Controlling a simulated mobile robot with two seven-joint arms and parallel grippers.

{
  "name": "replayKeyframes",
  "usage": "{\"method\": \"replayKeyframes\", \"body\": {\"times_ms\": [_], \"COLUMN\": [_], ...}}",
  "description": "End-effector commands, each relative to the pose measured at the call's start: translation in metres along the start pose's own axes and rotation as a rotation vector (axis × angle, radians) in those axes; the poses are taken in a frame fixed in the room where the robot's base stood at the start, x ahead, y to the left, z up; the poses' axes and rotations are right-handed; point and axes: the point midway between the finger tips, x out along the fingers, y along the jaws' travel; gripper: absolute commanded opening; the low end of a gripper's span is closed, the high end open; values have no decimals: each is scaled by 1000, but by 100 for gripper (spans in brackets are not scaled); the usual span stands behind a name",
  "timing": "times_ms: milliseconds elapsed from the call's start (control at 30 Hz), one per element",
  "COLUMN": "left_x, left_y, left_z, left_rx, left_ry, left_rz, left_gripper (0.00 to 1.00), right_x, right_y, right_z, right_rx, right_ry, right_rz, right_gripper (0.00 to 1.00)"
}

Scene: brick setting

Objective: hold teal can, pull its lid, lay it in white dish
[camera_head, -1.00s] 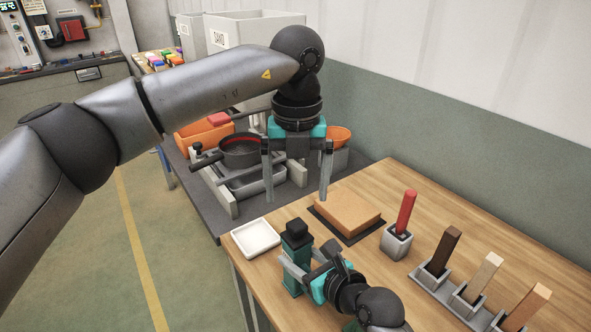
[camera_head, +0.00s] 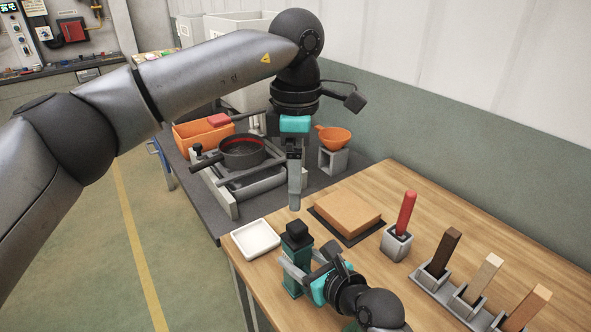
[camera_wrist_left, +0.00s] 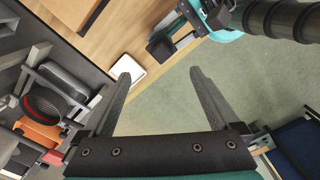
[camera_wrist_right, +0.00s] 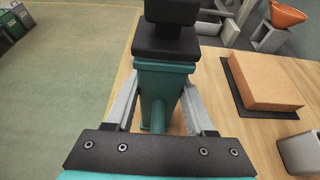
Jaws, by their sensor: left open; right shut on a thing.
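The teal can (camera_head: 293,279) stands upright near the table's left edge, with its black lid and knob (camera_head: 297,235) on top. My right gripper (camera_head: 294,272) is shut on the can's body; the right wrist view shows the can (camera_wrist_right: 162,85) between its fingers and the lid (camera_wrist_right: 167,42) above. The white dish (camera_head: 255,238) lies empty just left of and behind the can. My left gripper (camera_head: 294,183) is in the air above and behind the lid, empty. In the left wrist view its fingers are wide apart, with the dish (camera_wrist_left: 126,70) and lid (camera_wrist_left: 160,48) beyond them.
An orange-brown block (camera_head: 347,212) lies on a dark mat right of the can. A red stick stands in a grey holder (camera_head: 396,243), and several bars stand in a rack (camera_head: 462,302). A dark bench behind carries a pan (camera_head: 242,151) and an orange bowl (camera_head: 333,137).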

Motion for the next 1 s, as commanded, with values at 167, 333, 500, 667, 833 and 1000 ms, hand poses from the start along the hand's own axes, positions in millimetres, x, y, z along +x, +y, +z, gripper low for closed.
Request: {"method": "replayKeyframes", "body": {"times_ms": [167, 333, 500, 667, 833, 1000], "left_x": [-4, -7, -10, -11, -4, 20], "left_y": [0, 0, 0, 0, 0, 0], "left_z": [0, 0, 0, 0, -1, -1], "left_rx": [290, 562, 775, 888, 923, 923], "left_ry": [0, -1, -2, -2, -1, -2], "left_rz": [0, 0, 0, 0, -2, -4], "left_gripper": [95, 95, 95, 95, 95, 95], "right_x": [0, 0, 0, 0, 0, 0], "right_y": [0, 0, 0, 0, 0, 0], "right_z": [-1, -1, -1, -1, -1, -1], "right_rx": [0, 0, 0, 0, 0, 0], "right_ry": [2, 2, 2, 2, 2, 2], "right_rz": [0, 0, 0, 0, 0, 0], "right_gripper": [0, 0, 0, 0, 0, 0]}}
